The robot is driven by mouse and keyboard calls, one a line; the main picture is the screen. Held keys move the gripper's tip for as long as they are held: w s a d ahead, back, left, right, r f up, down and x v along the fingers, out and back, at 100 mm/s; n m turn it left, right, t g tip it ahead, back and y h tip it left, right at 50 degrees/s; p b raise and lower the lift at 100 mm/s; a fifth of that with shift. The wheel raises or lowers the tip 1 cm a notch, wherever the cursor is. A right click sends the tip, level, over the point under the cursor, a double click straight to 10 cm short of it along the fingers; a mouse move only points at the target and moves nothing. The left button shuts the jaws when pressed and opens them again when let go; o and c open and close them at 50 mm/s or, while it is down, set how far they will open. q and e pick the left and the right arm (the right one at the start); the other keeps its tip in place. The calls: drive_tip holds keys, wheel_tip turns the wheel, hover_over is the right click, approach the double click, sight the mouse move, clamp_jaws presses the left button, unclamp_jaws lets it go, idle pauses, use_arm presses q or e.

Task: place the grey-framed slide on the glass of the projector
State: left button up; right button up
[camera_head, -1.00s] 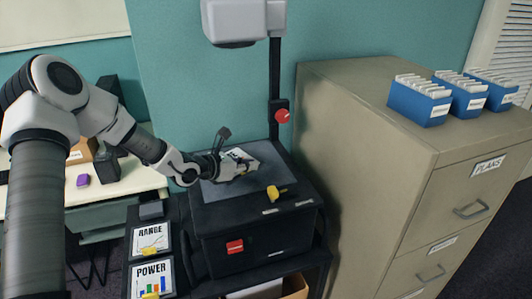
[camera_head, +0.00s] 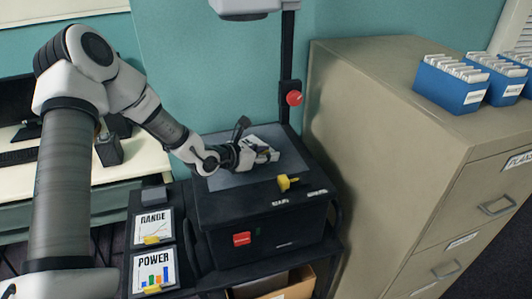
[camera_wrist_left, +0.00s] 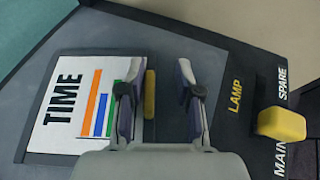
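The slide marked TIME (camera_wrist_left: 65,105), a white sheet with orange, blue and green bars, lies on the projector's grey glass (camera_head: 225,180). In the head view the slide (camera_head: 259,140) is partly behind my left gripper. Its frame is hard to tell from the glass. A yellow tab (camera_wrist_left: 150,94) at its edge sits between the fingers of my left gripper (camera_wrist_left: 160,98), nearer the left finger, with a gap to the right one. The left gripper (camera_head: 267,153) is open, low over the glass. The right gripper is not in view.
The projector has a yellow knob (camera_head: 287,183), a post with a red knob (camera_head: 294,98) and a head (camera_head: 243,7) above. RANGE (camera_head: 153,228) and POWER (camera_head: 154,270) slides lie at left. A filing cabinet (camera_head: 390,130) with blue boxes (camera_head: 450,85) stands close at right.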

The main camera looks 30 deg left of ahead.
use_arm(q)
drive_tip(key=shift+a, duration=0.25)
drive_tip(key=shift+s+a, duration=0.2)
drive_tip(key=shift+a, duration=0.05)
drive_tip(key=v, duration=0.2)
drive_tip(key=p+v, duration=0.1)
drive_tip(key=v, duration=0.2)
drive_tip(key=shift+d+r, duration=0.2)
drive_tip(key=shift+r, duration=0.15)
drive_tip(key=p+v, duration=0.5)
drive_tip(key=p, duration=0.2)
drive_tip(key=shift+s+a+r+p, duration=0.2)
drive_tip(key=shift+s+r+p, duration=0.1)
drive_tip(key=shift+p, duration=0.1)
drive_tip(key=shift+s+f, duration=0.2)
drive_tip(key=shift+s, duration=0.15)
drive_tip(key=shift+f, duration=0.1)
